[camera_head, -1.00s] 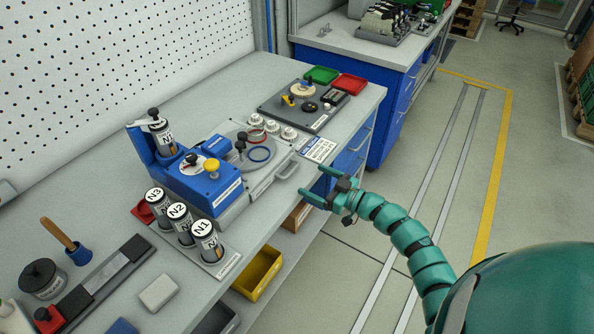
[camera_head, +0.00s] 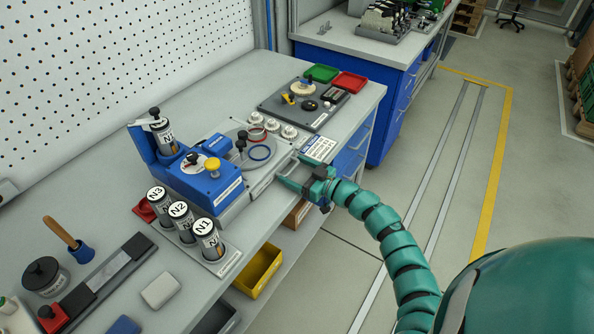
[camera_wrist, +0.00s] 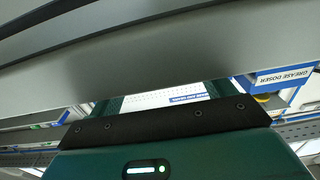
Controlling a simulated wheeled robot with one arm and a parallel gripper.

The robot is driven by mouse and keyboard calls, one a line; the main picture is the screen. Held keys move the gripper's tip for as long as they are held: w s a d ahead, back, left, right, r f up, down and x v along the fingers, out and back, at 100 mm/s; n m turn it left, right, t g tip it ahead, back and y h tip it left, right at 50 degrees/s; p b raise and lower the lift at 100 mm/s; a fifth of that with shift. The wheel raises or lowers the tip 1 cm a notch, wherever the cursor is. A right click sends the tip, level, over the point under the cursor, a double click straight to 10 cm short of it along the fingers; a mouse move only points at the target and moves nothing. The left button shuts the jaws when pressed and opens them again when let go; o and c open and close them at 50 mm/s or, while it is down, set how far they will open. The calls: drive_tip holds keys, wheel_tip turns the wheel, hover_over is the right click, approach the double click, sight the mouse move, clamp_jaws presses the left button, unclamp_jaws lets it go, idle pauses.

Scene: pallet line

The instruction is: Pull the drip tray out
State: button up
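The drip tray (camera_head: 262,185) is a light grey, shallow drawer-like part at the front of the blue grease doser (camera_head: 208,185), near the bench's front edge. My gripper (camera_head: 291,172) is at the tray's front handle, its two fingers spread on either side of that area. The fingers hide most of the handle, and I cannot tell whether they touch it. In the wrist view the fingers (camera_wrist: 163,97) stand apart, with a large grey surface close in front of them.
Labelled canisters (camera_head: 207,240) stand in a rack at the bench front. A yellow bin (camera_head: 259,272) sits below. The floor right of the bench is clear.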

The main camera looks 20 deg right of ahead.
drive_tip(key=shift+c, duration=1.3)
drive_tip(key=p+v, duration=0.5)
drive_tip(key=v, duration=0.8)
drive_tip(key=shift+w+d+r, duration=0.1)
drive_tip(key=shift+w+r, duration=0.05)
drive_tip(key=o, duration=1.1)
drive_tip(key=b+v, duration=0.2)
drive_tip(key=v, duration=1.5)
drive_tip(key=shift+d, duration=0.15)
